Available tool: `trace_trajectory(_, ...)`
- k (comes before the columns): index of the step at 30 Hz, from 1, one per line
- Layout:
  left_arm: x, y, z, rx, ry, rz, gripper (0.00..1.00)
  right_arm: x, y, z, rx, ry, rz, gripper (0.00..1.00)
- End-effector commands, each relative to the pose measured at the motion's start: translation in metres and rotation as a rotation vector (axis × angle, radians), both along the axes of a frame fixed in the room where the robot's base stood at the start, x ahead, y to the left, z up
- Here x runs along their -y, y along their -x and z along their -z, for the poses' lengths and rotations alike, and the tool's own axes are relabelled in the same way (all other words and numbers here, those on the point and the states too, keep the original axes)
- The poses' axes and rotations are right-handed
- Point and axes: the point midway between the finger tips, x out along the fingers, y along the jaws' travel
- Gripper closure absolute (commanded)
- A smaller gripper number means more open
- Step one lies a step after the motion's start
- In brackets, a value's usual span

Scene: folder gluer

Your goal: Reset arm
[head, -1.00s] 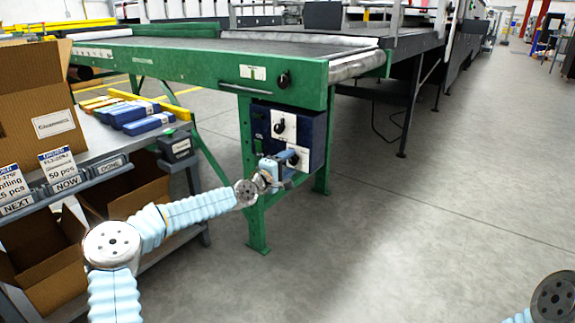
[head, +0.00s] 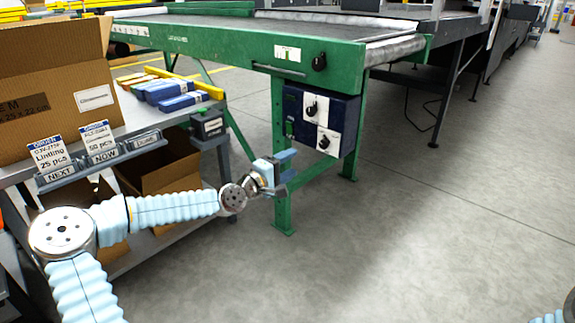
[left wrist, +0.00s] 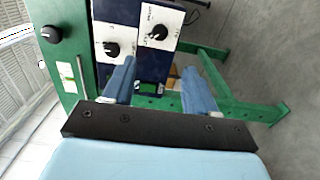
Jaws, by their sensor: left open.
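My left gripper (head: 286,168) is in front of the green conveyor's leg, below and left of the blue control box (head: 335,125). In the left wrist view its two blue fingers (left wrist: 160,88) are apart with nothing between them. The same view shows the control box (left wrist: 138,42) with its two black knobs on white plates beyond the fingers. My right gripper is out of view; only a part of my right arm shows at the lower right corner of the head view.
The green conveyor (head: 230,48) spans the back. A grey bench (head: 140,118) at left holds a large cardboard box (head: 60,90), blue packs (head: 180,101) and order cards (head: 98,140). Open cardboard boxes (head: 165,175) sit below. The floor (head: 430,215) at right is clear.

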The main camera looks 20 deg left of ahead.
Motion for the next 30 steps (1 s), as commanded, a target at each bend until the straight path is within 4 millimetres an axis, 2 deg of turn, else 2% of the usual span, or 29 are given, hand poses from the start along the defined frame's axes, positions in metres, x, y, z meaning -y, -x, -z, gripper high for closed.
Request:
trace_trajectory(14, 0.000, 0.001, 0.001, -0.001, -0.001, 0.001, 0.43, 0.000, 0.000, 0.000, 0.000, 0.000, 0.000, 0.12)
trace_trajectory(17, 0.011, 0.002, 0.013, -0.022, -0.014, 0.020, 0.43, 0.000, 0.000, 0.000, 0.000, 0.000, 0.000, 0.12)
trace_trajectory(20, 0.042, 0.007, 0.049, -0.082, -0.057, 0.075, 0.43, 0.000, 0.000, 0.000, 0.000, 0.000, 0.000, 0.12)
trace_trajectory(23, 0.089, 0.024, 0.108, -0.178, -0.138, 0.169, 0.43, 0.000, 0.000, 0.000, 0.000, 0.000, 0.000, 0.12)
trace_trajectory(24, 0.109, 0.036, 0.135, -0.223, -0.180, 0.213, 0.43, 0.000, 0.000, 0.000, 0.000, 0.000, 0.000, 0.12)
trace_trajectory(26, 0.137, 0.057, 0.176, -0.289, -0.248, 0.285, 0.43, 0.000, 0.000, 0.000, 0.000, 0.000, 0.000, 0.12)
trace_trajectory(27, 0.154, 0.075, 0.202, -0.334, -0.296, 0.334, 0.43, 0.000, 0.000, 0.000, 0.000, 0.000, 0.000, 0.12)
trace_trajectory(29, 0.175, 0.105, 0.240, -0.398, -0.375, 0.412, 0.43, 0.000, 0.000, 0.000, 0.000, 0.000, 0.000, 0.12)
trace_trajectory(30, 0.186, 0.127, 0.264, -0.441, -0.428, 0.464, 0.43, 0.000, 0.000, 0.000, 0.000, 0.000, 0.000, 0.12)
